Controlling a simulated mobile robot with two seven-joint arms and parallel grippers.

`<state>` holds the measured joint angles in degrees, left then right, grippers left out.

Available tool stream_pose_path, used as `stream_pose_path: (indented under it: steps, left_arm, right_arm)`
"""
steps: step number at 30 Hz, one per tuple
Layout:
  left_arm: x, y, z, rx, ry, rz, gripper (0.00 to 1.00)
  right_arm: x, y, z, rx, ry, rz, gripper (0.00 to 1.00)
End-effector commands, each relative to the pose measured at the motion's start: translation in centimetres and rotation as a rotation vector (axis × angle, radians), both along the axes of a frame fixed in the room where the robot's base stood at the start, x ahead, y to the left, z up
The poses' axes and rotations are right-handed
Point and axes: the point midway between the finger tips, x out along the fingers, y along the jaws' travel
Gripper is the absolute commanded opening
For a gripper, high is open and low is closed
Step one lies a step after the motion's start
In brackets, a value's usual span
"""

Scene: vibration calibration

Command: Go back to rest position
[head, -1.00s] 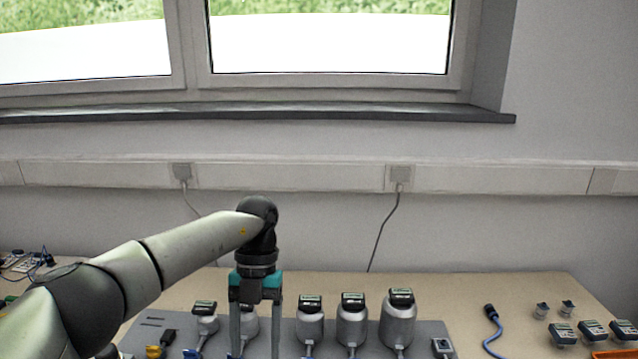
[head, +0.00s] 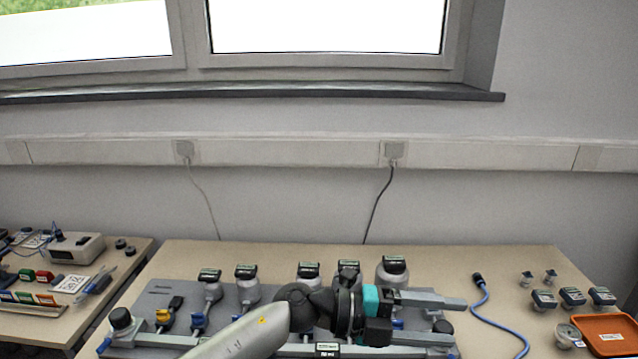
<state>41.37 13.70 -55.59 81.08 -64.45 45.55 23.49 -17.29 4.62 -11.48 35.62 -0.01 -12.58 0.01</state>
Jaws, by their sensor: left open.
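My left gripper (head: 440,315) reaches in from the bottom of the head view, with its arm in front of the grey calibration board (head: 160,297). Its fingers point to the right and are open, with nothing seen between them. The fingers appear over the right part of the board. My arm hides part of the board's middle. My right gripper is not in view.
A row of silver cylinders with dark tops (head: 393,270) stands on the board. A blue cable (head: 497,325), several small gauges (head: 573,297) and an orange tray (head: 607,337) lie to the right. A second table (head: 40,322) with a grey device (head: 75,248) is at left.

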Motion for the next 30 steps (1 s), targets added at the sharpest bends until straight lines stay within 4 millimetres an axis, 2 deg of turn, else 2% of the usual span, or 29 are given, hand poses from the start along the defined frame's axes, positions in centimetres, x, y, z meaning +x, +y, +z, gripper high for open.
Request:
stream_pose_path:
  steps: [2, 6, 9, 13, 16, 18, 22, 26, 30]
  left_arm:
    - [0.7, -0.3, 2.4, -0.153, 0.058, 0.123, 0.68]
    - [3.2, 1.6, 5.5, -0.372, 0.180, 0.369, 0.68]
    - [5.1, 4.3, 6.4, -0.494, 0.285, 0.556, 0.68]
    - [7.3, 9.1, 5.7, -0.606, 0.444, 0.811, 0.68]
    - [8.1, 13.2, 3.7, -0.655, 0.580, 1.007, 0.68]
    - [8.1, 16.1, 1.7, -0.670, 0.682, 1.142, 0.68]
    - [6.7, 21.3, -2.8, -0.657, 0.880, 1.381, 0.68]
    - [3.3, 25.7, -7.8, -0.587, 1.091, 1.601, 0.68]
    - [-2.2, 29.4, -12.5, -0.459, 1.316, 1.799, 0.68]
  right_arm:
    - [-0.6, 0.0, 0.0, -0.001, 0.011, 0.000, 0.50]
    - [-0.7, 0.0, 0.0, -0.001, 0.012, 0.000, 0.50]
    - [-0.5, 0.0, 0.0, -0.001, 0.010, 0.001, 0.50]
    - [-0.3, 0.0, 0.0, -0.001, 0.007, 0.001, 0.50]
    - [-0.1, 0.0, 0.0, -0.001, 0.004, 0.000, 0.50]
    - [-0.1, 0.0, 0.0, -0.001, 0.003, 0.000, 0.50]
    - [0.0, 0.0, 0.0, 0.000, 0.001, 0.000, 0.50]
    - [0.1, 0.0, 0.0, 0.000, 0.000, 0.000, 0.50]
    - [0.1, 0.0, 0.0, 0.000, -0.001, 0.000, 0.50]
